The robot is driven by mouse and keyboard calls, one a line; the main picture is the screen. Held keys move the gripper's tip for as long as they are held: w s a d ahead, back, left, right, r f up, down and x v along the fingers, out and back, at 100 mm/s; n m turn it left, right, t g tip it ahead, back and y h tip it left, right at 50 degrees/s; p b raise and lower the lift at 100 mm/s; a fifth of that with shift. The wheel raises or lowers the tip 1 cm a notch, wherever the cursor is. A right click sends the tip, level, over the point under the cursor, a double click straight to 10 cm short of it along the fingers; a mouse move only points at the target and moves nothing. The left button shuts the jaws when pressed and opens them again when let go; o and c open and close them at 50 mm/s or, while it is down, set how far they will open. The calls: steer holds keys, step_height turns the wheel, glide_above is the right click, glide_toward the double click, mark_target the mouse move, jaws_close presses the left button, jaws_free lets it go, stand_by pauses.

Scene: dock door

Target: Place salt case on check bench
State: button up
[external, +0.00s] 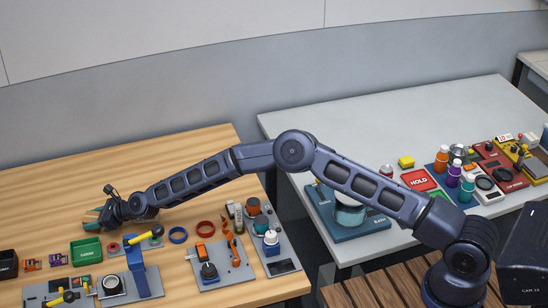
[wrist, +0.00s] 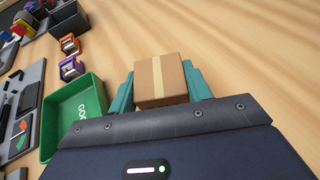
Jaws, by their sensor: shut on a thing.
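A brown cardboard box with a pale tape strip (wrist: 150,78), which looks like the salt case, sits between the teal fingers of my gripper (wrist: 161,84) in the wrist view. The fingers are shut on its two sides. In the external view my gripper (external: 96,217) is low over the left part of the wooden bench (external: 190,151), and the box is hidden there. I cannot tell whether the box touches the wood. A grey bench (external: 400,115) stands at the right; no label shows which bench is the check bench.
A green bin (external: 86,249) is close to my gripper and also shows in the wrist view (wrist: 73,115). Several tools and fixtures line the wooden bench's front. A red HOLD tray (external: 418,181), bottles and a teal-based device (external: 345,227) occupy the grey bench; its back left is clear.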

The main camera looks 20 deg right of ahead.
steer(key=o, duration=1.1)
steer(key=shift+f, duration=0.1)
steer(key=shift+s+d+r, duration=0.15)
steer(key=shift+d+r, duration=0.2)
steer(key=v, duration=1.1)
steer(key=shift+d+r, duration=0.1)
